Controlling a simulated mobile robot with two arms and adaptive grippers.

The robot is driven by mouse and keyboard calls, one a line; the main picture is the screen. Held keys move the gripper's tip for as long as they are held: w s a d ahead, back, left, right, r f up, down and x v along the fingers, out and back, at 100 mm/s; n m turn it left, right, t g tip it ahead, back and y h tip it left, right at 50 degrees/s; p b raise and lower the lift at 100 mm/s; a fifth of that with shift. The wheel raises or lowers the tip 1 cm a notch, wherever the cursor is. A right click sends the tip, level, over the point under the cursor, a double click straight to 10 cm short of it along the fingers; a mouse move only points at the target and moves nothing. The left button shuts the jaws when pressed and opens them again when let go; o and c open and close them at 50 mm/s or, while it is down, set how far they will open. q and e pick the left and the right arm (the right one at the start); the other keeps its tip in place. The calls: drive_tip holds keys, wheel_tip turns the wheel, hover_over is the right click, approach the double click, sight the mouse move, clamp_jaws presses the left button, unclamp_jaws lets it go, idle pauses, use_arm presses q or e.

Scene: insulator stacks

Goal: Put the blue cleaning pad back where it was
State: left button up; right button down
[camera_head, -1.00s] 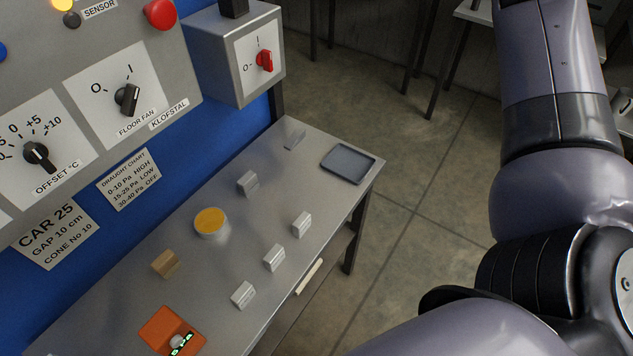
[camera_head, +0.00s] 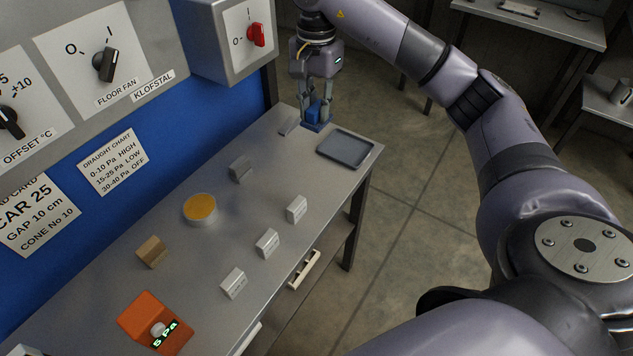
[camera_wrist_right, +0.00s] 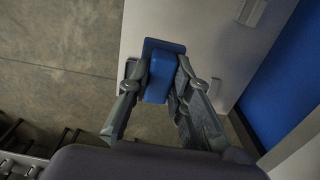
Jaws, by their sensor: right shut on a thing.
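The blue cleaning pad (camera_head: 314,111), a block-shaped grip on a flat darker base, is at the far end of the metal table (camera_head: 215,250). My right gripper (camera_head: 318,104) is shut on its grip from above, with the base below the fingers. I cannot tell whether the base touches the table top. In the right wrist view the pad (camera_wrist_right: 158,80) sits between the two fingertips (camera_wrist_right: 160,85), its base showing beyond them. My left gripper is not in view.
A grey shallow tray (camera_head: 345,149) lies just right of the pad. A small grey piece (camera_head: 289,125) lies just left of it. Several small blocks, a yellow-topped round tin (camera_head: 200,209) and an orange meter (camera_head: 155,322) stand nearer. A control box (camera_head: 232,40) is at the left.

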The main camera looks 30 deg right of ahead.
wheel_tip(320, 180, down, 15)
drive_tip(key=shift+r, duration=0.1)
drive_tip(key=shift+f, duration=0.55)
wheel_tip(320, 180, down, 3)
drive_tip(key=shift+f+p, duration=0.2)
drive_tip(key=shift+p, duration=0.25)
drive_tip(key=shift+f, duration=0.25)
drive_tip(key=c, duration=1.4)
unclamp_jaws()
drive_tip(key=shift+c, duration=0.2)
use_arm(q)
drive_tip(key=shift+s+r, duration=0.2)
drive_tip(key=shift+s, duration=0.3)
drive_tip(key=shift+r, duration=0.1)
use_arm(e)
drive_tip(key=shift+r, duration=0.1)
